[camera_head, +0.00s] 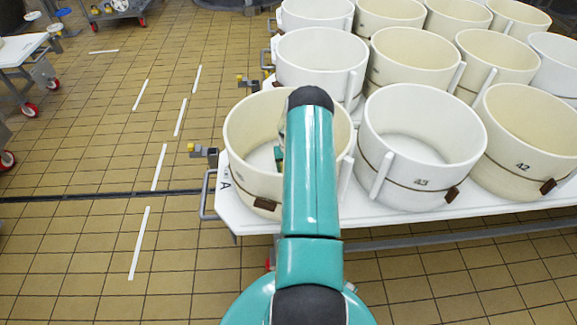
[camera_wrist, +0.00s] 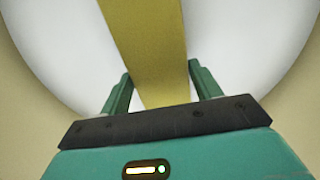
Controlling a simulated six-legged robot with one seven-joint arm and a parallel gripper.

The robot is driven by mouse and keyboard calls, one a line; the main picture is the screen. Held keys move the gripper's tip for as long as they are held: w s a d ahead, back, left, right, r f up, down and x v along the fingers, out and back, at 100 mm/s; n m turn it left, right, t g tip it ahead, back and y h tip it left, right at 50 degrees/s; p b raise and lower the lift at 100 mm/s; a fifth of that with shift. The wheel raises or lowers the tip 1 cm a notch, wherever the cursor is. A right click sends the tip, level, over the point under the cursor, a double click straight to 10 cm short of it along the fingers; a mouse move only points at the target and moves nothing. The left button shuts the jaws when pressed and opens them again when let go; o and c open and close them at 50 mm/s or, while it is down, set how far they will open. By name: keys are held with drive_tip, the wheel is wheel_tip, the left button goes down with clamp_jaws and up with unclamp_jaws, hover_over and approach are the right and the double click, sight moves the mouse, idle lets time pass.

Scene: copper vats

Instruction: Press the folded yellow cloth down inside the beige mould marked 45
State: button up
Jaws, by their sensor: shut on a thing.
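The beige mould (camera_head: 247,185) stands at the front left corner of the white table, and my arm covers its middle and right part. A small mark shows on its outer wall, but I cannot read the number. In the wrist view, my gripper (camera_wrist: 161,84) points into a round beige vessel with a white floor (camera_wrist: 55,50). It is shut on the folded yellow cloth (camera_wrist: 148,45), a flat strip between the fingers that reaches up out of the picture. In the head view, the cloth and the fingertips are hidden behind my arm.
Mould 43 (camera_head: 415,150) stands close to the right, then mould 42 (camera_head: 530,150). Several more moulds fill the table (camera_head: 235,210) behind. The tiled floor to the left is open, with white tape strips. A wheeled cart (camera_head: 30,70) stands at far left.

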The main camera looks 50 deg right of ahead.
drive_tip(key=shift+f, duration=1)
idle(1.3)
drive_tip(key=o, duration=1.2)
wheel_tip(320, 180, up, 14)
drive_tip(key=shift+f, duration=0.1)
